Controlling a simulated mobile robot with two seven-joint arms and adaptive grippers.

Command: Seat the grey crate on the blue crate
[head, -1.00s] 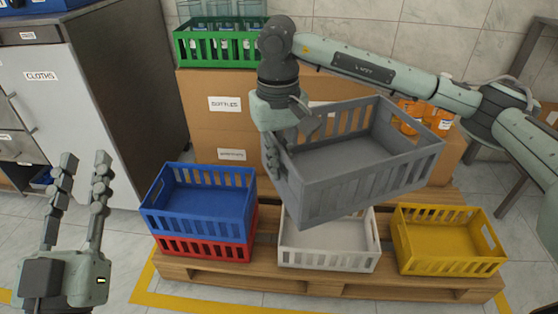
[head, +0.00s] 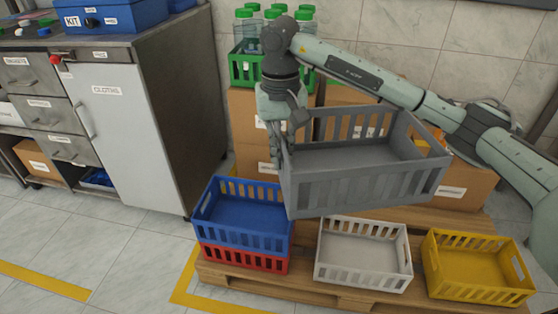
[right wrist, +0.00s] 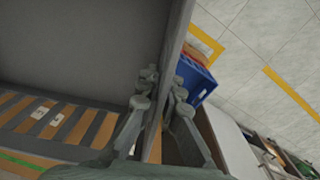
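The grey crate (head: 365,183) hangs in the air, slightly tilted, above and to the right of the blue crate in the head view. My right gripper (head: 287,150) is shut on its left end wall. In the right wrist view the two fingers (right wrist: 162,98) stand on either side of that wall. The blue crate (head: 243,238) sits upright and empty on a red crate (head: 243,260) at the pallet's left end. It also shows in the right wrist view (right wrist: 197,80), beyond the grey wall. My left gripper is out of view.
A white crate (head: 362,280) and a yellow crate (head: 480,288) stand on the wooden pallet (head: 300,275), right of the stack. Cardboard boxes (head: 243,130) and a green crate of bottles (head: 243,72) stand behind. A cabinet (head: 140,140) is at left; open floor lies before it.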

